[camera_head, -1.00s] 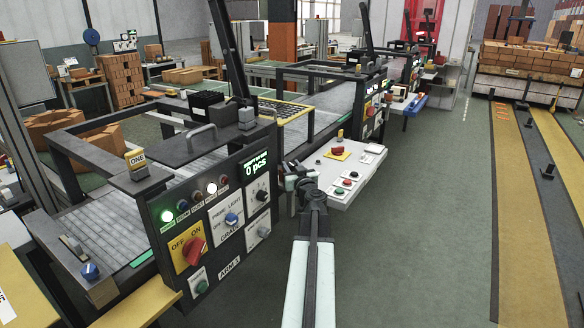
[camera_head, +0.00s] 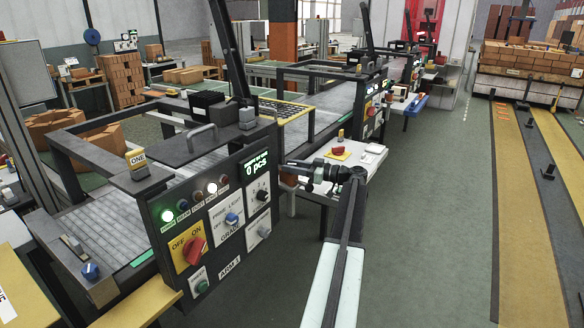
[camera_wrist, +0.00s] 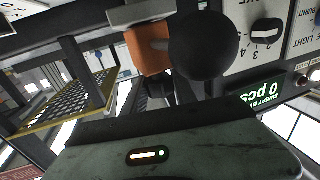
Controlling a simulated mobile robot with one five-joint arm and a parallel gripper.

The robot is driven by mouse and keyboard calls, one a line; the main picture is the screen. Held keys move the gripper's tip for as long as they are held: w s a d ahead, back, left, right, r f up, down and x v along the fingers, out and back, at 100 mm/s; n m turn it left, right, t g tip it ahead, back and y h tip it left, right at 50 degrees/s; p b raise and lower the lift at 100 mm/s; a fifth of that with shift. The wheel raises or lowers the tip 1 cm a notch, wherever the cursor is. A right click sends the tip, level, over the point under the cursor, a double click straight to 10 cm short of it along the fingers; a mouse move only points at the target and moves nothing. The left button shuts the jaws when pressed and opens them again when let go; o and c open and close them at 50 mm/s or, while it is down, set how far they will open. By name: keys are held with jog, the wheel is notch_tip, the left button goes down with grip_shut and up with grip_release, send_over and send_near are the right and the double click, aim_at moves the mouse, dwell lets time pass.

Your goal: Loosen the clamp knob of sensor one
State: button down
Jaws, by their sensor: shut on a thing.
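A small grey box with a yellow ONE label (camera_head: 137,158) stands on the near frame at left in the head view. A blue knob (camera_head: 90,271) sits lower left. My gripper (camera_head: 290,168) is just right of the ARM-1 panel, well away from the ONE label, pointing left. In the wrist view a round black knob (camera_wrist: 205,46) beside an orange block (camera_wrist: 148,50) is right in front of my gripper. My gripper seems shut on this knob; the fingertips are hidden. I cannot read which sensor it belongs to.
The panel with switches and a "0 pcs" display (camera_head: 257,163) is close to my gripper. A yellow-framed mesh tray (camera_head: 270,113) is beyond.

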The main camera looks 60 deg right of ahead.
jog(key=n+g+y, duration=0.1)
jog(key=y, duration=0.1)
jog(key=n+y, duration=0.2)
jog(key=shift+d+g+y, duration=0.2)
jog(key=shift+g+y, duration=0.1)
jog(key=shift+g, duration=0.1)
jog(key=shift+a+n+g+y, duration=0.15)
jog(key=shift+n+g+y, duration=0.75)
jog(key=shift+n+y, duration=0.45)
jog(key=shift+a+y, duration=0.1)
jog(key=shift+y, duration=0.15)
jog(key=c, duration=1)
grip_release()
